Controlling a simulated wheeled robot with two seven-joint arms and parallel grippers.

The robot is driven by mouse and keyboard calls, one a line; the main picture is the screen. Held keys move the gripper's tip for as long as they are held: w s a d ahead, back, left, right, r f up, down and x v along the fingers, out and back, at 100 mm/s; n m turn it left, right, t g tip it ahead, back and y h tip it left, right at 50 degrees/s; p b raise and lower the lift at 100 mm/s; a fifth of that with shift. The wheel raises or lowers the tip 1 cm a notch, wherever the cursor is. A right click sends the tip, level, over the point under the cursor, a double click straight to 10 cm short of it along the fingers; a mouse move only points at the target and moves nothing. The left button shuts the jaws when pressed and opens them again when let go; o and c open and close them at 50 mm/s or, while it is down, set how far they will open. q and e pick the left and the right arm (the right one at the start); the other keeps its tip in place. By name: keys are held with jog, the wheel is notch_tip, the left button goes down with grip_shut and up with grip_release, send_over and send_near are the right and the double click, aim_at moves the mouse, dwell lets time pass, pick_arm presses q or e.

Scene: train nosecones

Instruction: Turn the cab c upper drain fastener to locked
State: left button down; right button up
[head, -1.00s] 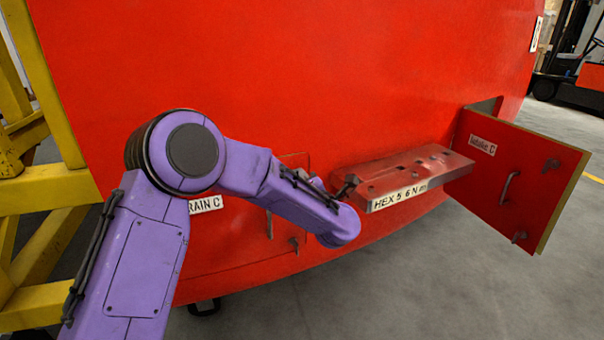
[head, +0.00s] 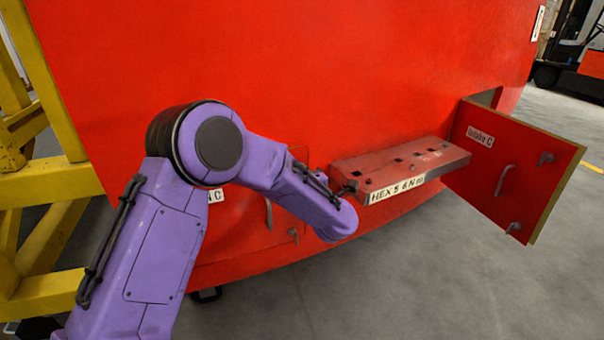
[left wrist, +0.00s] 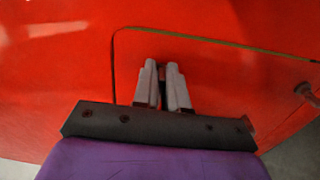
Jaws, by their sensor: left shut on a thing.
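The drain C door (head: 235,245) is a shut red panel in the red nosecone's lower side. My left arm covers its upper part and most of its label (head: 215,195). A grey handle (head: 268,214) and a small fastener (head: 294,236) show on its right side. I cannot make out the upper fastener. In the left wrist view my left gripper (left wrist: 163,80) is in front of the door panel (left wrist: 225,75), near its upper edge line. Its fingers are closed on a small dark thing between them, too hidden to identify. In the head view the fingers are hidden behind the arm. My right gripper is not in view.
A red tool rack (head: 430,160) marked HEX 5 6 N m juts out right of my left wrist. Beyond it the intake C door (head: 510,165) stands open. A yellow frame (head: 45,187) stands at the left. Open grey floor (head: 420,290) lies at the lower right.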

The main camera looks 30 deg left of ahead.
pick_arm(q)
jog(key=c, duration=1.3)
grip_release()
jog(key=shift+o, duration=0.2)
jog(key=b+v, duration=0.1)
jog(key=v, duration=0.9)
jog(key=shift+s+d+b, duration=0.2)
jog(key=shift+b, duration=0.1)
